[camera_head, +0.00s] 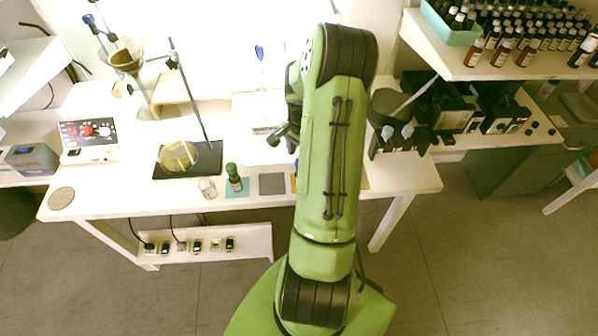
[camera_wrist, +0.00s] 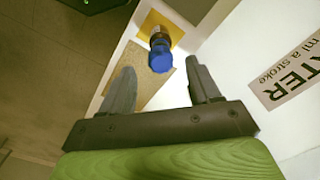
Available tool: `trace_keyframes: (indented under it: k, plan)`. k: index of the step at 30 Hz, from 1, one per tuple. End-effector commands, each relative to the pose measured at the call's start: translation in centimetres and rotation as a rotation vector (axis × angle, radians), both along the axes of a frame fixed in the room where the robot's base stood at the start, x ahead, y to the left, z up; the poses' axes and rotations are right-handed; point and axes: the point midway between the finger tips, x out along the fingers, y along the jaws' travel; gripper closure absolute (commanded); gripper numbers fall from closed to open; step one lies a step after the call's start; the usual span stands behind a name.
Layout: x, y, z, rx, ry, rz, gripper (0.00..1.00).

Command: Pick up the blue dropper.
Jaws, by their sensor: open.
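The blue dropper (camera_wrist: 161,58), a small dark bottle with a blue top, shows in the wrist view on an orange-yellow square (camera_wrist: 172,27). It appears beyond the fingertips, in the gap between them, and is not held. My gripper (camera_wrist: 160,70) is open and empty. In the head view my gripper (camera_head: 284,136) shows in part at the left of my green arm, above the white table (camera_head: 130,201). There the arm hides most of the dropper; only a bit of blue and yellow shows at the arm's left edge.
A green-capped bottle (camera_head: 234,178) stands on a teal square, left of an empty grey square (camera_head: 272,184). Black equipment (camera_head: 445,110) stands to the right.

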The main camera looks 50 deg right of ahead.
Motion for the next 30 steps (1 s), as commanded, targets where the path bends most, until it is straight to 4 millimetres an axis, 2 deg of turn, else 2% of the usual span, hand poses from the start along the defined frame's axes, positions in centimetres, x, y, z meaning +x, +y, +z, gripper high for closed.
trace_keyframes:
  k: [9, 17, 24, 30]
  plan:
    - [0.1, 0.3, -5.1, 0.001, 0.001, 0.0, 0.38]
    - [0.2, 0.3, -5.5, -0.001, 0.0, 0.001, 0.38]
    - [0.2, 0.3, -5.4, -0.001, 0.0, 0.001, 0.75]
    - [0.2, 0.3, -5.4, -0.001, 0.0, 0.001, 0.76]
